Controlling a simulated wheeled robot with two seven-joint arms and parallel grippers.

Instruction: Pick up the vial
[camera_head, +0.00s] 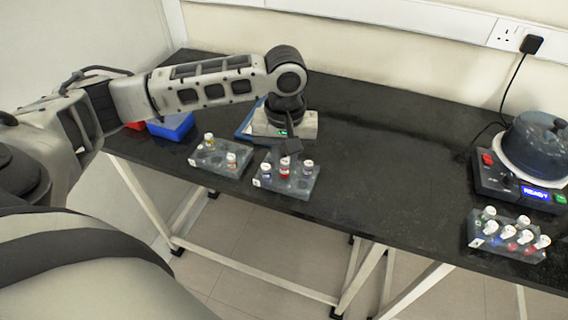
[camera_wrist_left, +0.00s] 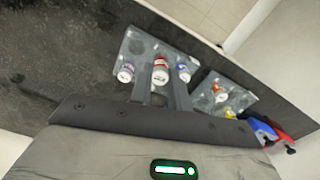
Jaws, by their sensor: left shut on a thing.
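My left gripper (camera_head: 288,151) points down over the middle grey rack (camera_head: 296,189). It is shut on a white-capped vial with red contents (camera_head: 284,171). In the left wrist view the red vial (camera_wrist_left: 160,63) shows between the two fingers (camera_wrist_left: 160,88). I cannot tell whether its base is clear of the rack. A white-capped vial (camera_head: 266,171) stands to its left and another (camera_head: 308,168) to its right in the same rack. My right gripper is not in view.
A second rack (camera_head: 210,163) with a yellow vial (camera_head: 209,141) and an orange one (camera_head: 232,160) stands to the left. A fuller rack (camera_head: 480,240) and a device reading READY (camera_head: 535,193) are at right. A blue box (camera_head: 172,127) sits far left. The bench middle is clear.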

